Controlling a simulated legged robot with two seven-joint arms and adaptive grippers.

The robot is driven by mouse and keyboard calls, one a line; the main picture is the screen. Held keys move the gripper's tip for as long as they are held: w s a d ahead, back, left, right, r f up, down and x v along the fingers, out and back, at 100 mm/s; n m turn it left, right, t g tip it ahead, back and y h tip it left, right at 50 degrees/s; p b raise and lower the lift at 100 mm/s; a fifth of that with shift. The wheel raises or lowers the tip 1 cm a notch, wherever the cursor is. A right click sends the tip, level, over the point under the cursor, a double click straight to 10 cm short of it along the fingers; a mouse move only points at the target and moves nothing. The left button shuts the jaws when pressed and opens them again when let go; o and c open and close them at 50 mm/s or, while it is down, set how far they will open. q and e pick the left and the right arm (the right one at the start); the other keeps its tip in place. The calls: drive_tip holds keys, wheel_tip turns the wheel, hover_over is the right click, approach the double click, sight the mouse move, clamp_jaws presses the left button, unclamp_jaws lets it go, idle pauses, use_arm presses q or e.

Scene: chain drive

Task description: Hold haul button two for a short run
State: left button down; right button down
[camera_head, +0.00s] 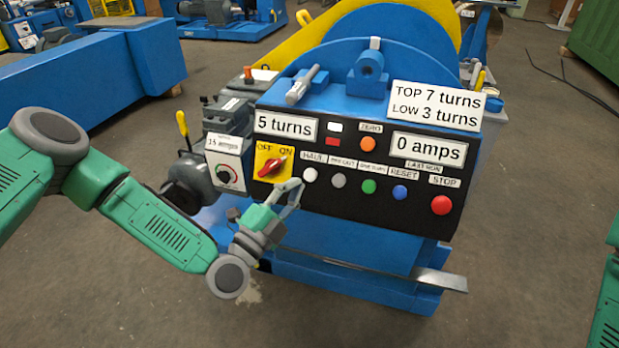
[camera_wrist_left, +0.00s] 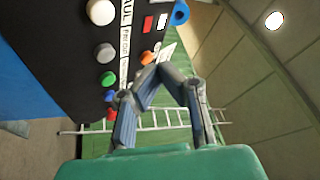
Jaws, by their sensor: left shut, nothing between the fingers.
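The black control panel (camera_head: 345,210) faces me on the blue machine. Its white button (camera_head: 310,175) sits under the HAUL label (camera_head: 314,157); no label reading "two" can be made out. The white button also shows at the upper left of the left wrist view (camera_wrist_left: 101,12). My left gripper (camera_head: 297,186) is shut and empty, its tips just left of and below the white button in the head view; contact cannot be told. In the wrist view its fingers (camera_wrist_left: 165,70) meet at the tips. My right gripper is out of view; only part of my right arm shows.
Grey (camera_head: 338,180), green (camera_head: 369,186), blue (camera_head: 400,192) and red STOP (camera_head: 441,205) buttons continue rightward. A red rotary switch (camera_head: 272,166) appears turned toward ON. Displays read 5 turns (camera_head: 286,126) and 0 amps (camera_head: 428,147). A sign (camera_head: 437,106) reads TOP 7, LOW 3 turns.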

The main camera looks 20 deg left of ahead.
sight(306, 178)
use_arm(q)
drive_tip(key=shift+w+d+f+b, duration=0.1)
drive_tip(key=shift+w+f+b, duration=0.5)
drive_tip(key=shift+w+b, duration=0.45)
drive_tip(key=shift+w+a+f+b, duration=0.1)
drive_tip(key=shift+w+f+b, duration=0.55)
drive_tip(key=shift+w, duration=0.65)
drive_tip(key=shift+w+d+f+b, duration=0.1)
drive_tip(key=shift+w+f+b, duration=0.45)
drive_tip(key=shift+w+b, duration=0.5)
drive_tip(key=shift+w, duration=0.2)
drive_tip(key=shift+w+f, duration=0.1)
drive_tip(key=shift+w, duration=0.2)
